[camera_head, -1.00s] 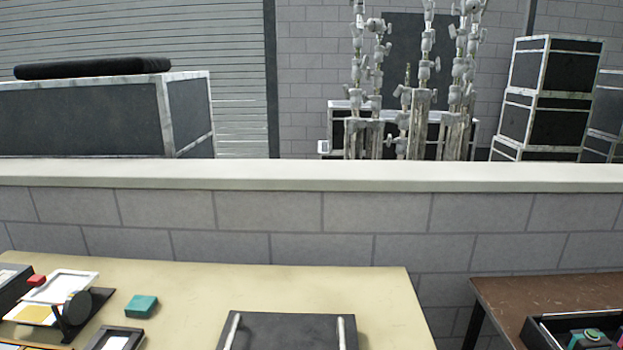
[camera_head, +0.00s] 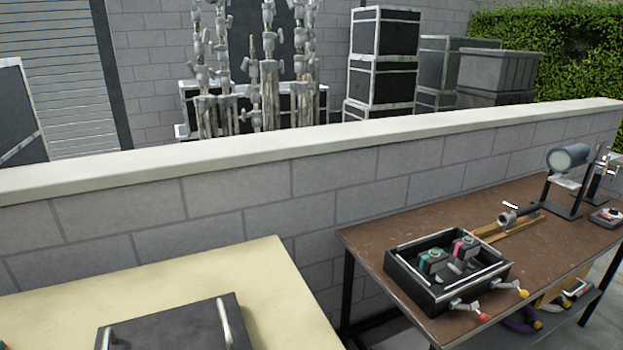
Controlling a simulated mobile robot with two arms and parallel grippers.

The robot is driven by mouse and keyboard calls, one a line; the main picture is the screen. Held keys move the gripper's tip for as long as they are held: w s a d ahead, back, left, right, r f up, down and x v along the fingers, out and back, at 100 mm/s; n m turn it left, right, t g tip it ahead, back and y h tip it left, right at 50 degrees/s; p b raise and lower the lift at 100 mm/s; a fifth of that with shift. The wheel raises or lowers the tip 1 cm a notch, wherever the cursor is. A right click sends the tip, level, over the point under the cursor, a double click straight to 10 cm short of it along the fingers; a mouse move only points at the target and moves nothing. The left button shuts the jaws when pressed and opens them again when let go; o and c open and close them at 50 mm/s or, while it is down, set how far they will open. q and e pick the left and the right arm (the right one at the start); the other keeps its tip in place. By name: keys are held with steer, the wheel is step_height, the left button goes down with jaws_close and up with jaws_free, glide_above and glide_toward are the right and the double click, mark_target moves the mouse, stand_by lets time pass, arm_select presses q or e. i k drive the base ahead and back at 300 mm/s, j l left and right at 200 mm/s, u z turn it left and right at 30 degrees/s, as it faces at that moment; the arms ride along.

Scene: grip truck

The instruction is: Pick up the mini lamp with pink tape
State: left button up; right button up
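A small dark device with a pink band, likely the mini lamp with pink tape (camera_head: 465,247), sits in a black open box (camera_head: 420,284) on the brown table. A similar device with teal tape (camera_head: 433,262) sits to its left in the same box. Other small grey parts lie between them, too small to make out. Neither of my grippers shows in the head view.
The brown table (camera_head: 376,239) stands at the right, with a clamp tool (camera_head: 508,218), a spotlight (camera_head: 568,158) and coloured-knob handles at its front edge. A cream table (camera_head: 225,275) with a black handled case (camera_head: 175,328) is at lower left. A brick wall (camera_head: 240,218) runs behind.

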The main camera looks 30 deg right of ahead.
mark_target(462, 250)
steer(key=z, duration=1.7)
steer(key=i+l, duration=0.1)
steer(key=l, duration=0.05)
